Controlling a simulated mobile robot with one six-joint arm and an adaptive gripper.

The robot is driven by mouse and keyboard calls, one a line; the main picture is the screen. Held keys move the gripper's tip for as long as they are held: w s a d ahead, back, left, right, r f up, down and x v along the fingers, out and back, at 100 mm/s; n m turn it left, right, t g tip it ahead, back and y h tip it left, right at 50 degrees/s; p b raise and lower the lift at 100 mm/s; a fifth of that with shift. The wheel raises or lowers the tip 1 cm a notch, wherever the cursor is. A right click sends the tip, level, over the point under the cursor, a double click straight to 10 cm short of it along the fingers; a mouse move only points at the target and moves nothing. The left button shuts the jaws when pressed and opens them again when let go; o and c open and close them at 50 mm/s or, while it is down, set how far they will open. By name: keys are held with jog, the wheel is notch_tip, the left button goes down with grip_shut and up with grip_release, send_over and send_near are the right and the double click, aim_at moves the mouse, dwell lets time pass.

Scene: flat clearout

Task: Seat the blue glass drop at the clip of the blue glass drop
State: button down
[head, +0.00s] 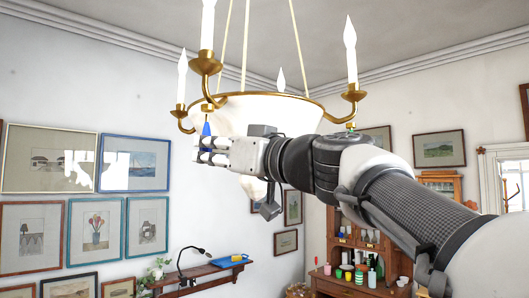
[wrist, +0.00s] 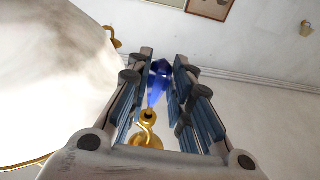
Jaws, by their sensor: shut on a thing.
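The blue glass drop (head: 206,130) hangs point-up below the left brass arm of the chandelier in the head view. My gripper (head: 204,150) is shut on it from the right. In the wrist view the drop (wrist: 159,76) sits between the fingertips (wrist: 163,85), its narrow end towards a curled brass piece (wrist: 148,125), which looks like the clip. I cannot tell whether drop and clip touch. The fingers hide part of the drop.
The chandelier's white bowl (head: 262,115) is close beside my gripper, also in the wrist view (wrist: 50,75). Candle arms (head: 353,92) stick out around it. Framed pictures (head: 135,163) cover the left wall.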

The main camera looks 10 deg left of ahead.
jog(key=shift+r+p, duration=0.6)
jog(key=shift+r, duration=0.3)
jog(key=c, duration=1.4)
grip_release()
jog(key=shift+o, duration=0.2)
jog(key=v, duration=1.2)
